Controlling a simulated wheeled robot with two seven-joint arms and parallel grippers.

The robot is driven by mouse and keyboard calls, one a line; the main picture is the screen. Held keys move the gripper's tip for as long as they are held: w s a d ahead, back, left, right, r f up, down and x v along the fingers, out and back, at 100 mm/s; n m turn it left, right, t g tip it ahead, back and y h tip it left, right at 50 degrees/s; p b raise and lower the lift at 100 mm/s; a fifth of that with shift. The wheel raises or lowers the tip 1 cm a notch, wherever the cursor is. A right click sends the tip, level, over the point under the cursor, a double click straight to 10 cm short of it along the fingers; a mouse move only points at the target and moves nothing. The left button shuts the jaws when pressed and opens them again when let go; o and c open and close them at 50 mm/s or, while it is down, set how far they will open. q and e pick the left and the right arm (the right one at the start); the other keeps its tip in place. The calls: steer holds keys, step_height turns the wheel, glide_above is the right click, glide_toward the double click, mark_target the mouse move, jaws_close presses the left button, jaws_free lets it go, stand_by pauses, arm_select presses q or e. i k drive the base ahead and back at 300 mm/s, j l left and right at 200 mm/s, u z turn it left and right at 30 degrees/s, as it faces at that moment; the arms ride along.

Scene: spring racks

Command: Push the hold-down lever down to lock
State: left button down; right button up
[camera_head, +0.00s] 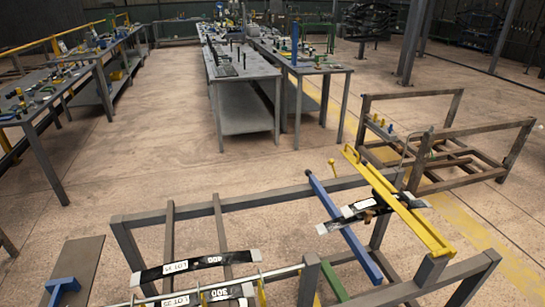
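A steel rack (250,200) stands in the foreground. A thick yellow bar (405,212) slopes down to the right across its right side. A thin lever with a yellow ball knob (332,162) stands upright near the top of a blue bar (345,230); I cannot tell which of these is the hold-down lever. A dark leaf spring with white labels (352,211) lies across the blue bar and partly under the yellow bar. Another dark labelled spring (190,265) lies across the rack's left part, with a further one (215,294) below it. Neither gripper is in view.
A second brown frame rack (450,133) stands behind at the right. Workbenches with tools (235,70) stand at the back centre, and more at the left (45,105). A dark plate with a blue T-shaped piece (62,287) is at the lower left. Open floor (150,140) lies between.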

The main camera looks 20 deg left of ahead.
mark_target(332, 161)
steer(key=j+u, duration=0.15)
steer(key=i+l+z, duration=0.25)
steer(key=l+z, duration=0.15)
steer(key=i+l+z, duration=0.75)
steer(key=i+z, duration=0.25)
steer(key=z, duration=0.15)
steer(key=i+l+z, duration=0.15)
steer(key=i, duration=0.65)
steer(key=i+l+z, duration=0.2)
steer(key=i, duration=0.65)
steer(key=i+j+u, duration=0.15)
steer(key=i+u, duration=0.35)
steer(key=i+l+u, duration=0.1)
steer(key=i+u, duration=0.35)
steer(key=i+l+u, duration=0.25)
steer(key=i+u, duration=0.5)
steer(key=u, duration=0.2)
steer(key=i+u, duration=0.2)
steer(key=u, duration=0.25)
steer(key=i+u, duration=0.25)
steer(key=u, duration=0.2)
steer(key=i+l+u, duration=0.2)
steer(key=u, duration=0.3)
